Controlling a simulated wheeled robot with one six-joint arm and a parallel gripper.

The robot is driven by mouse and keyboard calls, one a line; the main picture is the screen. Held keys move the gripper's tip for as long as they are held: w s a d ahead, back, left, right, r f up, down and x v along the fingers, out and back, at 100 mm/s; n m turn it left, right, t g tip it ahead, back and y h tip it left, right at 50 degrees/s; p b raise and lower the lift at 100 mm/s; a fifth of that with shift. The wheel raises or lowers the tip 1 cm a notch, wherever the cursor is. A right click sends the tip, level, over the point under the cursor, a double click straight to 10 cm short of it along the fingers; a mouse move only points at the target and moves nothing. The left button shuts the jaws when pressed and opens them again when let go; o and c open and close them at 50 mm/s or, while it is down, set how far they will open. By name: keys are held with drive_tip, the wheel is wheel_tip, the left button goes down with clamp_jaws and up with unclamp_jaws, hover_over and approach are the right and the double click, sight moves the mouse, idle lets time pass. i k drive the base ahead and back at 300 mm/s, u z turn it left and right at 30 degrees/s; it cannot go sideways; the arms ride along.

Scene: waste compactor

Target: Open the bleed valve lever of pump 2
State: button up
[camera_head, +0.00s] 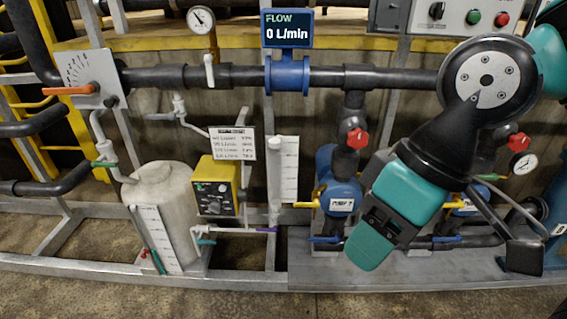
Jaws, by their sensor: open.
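Two blue pumps stand at right of centre. The left one (343,192) has a white label that seems to read PUMP 2, though the digit is blurred. A thin yellow lever (305,205) sticks out level to its left. The right pump's label (465,207) is partly covered by my arm and unreadable. My teal and black arm end, with my gripper (383,224), hangs in front of the space between the pumps. My gripper is open; its fingertips are hard to make out. It appears apart from the yellow lever, to its right.
A red valve handle (357,138) is above the left pump and a blue lever (324,239) below it. A clear sight tube with a white scale (289,170) stands to the left. The flow display (287,28) reads 0 L/min. A grey base frame (150,272) runs along the floor.

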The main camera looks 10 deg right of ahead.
sight(317, 204)
drive_tip(key=z, duration=3.45)
drive_tip(key=k, duration=1.5)
drive_tip(key=u, duration=2.2)
